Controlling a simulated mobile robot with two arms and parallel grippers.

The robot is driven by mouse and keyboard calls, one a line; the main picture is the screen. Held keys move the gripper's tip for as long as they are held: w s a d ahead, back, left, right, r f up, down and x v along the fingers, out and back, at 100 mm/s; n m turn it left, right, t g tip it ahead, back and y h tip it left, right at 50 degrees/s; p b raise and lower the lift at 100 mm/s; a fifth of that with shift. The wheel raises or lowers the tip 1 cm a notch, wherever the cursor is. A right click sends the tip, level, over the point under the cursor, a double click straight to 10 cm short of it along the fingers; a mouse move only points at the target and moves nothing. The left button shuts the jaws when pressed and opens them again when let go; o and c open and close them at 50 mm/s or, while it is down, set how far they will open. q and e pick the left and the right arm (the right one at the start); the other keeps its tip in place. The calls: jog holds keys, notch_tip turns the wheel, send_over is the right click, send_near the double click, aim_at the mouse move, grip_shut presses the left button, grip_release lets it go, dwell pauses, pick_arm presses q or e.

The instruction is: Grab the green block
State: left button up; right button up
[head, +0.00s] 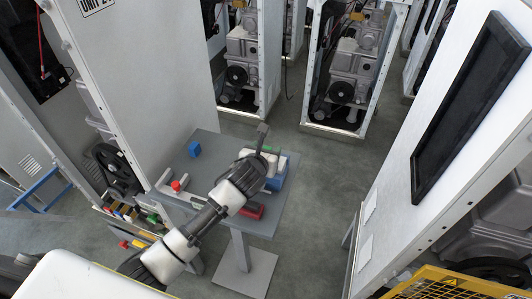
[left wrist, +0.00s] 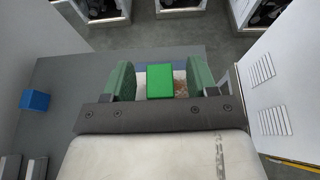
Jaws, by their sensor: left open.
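The green block (left wrist: 160,82) shows in the left wrist view between the two fingers of my left gripper (left wrist: 160,76). The fingers are open, with a gap on each side of the block. In the head view the green block (head: 268,149) is a small patch beside my left gripper (head: 264,152), over the grey table's right part. The gripper and wrist hide much of what lies there. My right gripper is not in view.
A blue block (head: 194,149) stands on the table's left part. A red block (head: 252,211) and a blue-and-white item (head: 276,178) lie near the arm. A red button (head: 177,186) is at the left edge. Tall white cabinets stand around.

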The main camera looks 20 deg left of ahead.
pick_arm(q)
jog(key=shift+x, duration=1.05)
jog(key=c, duration=1)
jog(key=shift+c, duration=0.2)
jog(key=shift+r, duration=0.1)
